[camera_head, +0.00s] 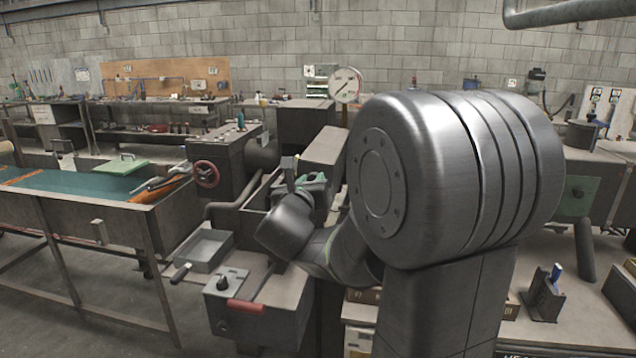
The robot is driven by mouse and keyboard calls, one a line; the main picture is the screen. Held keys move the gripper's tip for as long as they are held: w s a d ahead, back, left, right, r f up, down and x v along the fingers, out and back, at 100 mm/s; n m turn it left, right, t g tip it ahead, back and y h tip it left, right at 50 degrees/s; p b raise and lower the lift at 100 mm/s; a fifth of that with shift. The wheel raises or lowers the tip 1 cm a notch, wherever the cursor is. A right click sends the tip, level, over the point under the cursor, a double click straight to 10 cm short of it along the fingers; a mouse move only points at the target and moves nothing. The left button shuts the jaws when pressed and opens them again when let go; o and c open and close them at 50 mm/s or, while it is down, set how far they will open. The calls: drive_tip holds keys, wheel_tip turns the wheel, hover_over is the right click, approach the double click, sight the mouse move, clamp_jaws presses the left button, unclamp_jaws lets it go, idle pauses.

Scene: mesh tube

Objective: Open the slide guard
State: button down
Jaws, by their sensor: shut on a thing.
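The slide guard seems to be the grey box-like cover (325,147) on the machine in the middle of the view. My gripper (306,181) is at its lower left edge, at the end of my bent wrist. It is shut on a part there, which looks like part of the guard. The fingertips are small and partly hidden by my wrist, so the exact grip is unclear. My large arm joint covers the machine's right side.
A red handwheel (206,174) sits left of the guard. A grey tray (202,249) and a control box (248,306) with a red-handled lever (246,306) stand in front. A pressure gauge (345,85) rises behind. A green-topped bench (75,186) is at the left, with open floor below.

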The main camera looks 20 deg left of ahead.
drive_tip(key=shift+a+r, duration=0.1)
drive_tip(key=shift+a, duration=0.1)
drive_tip(key=c, duration=1.1)
unclamp_jaws()
drive_tip(key=shift+c, duration=0.2)
drive_tip(key=shift+s, duration=0.1)
drive_tip(key=b+v, duration=0.1)
drive_tip(key=v, duration=1.2)
drive_tip(key=shift+s, duration=0.4)
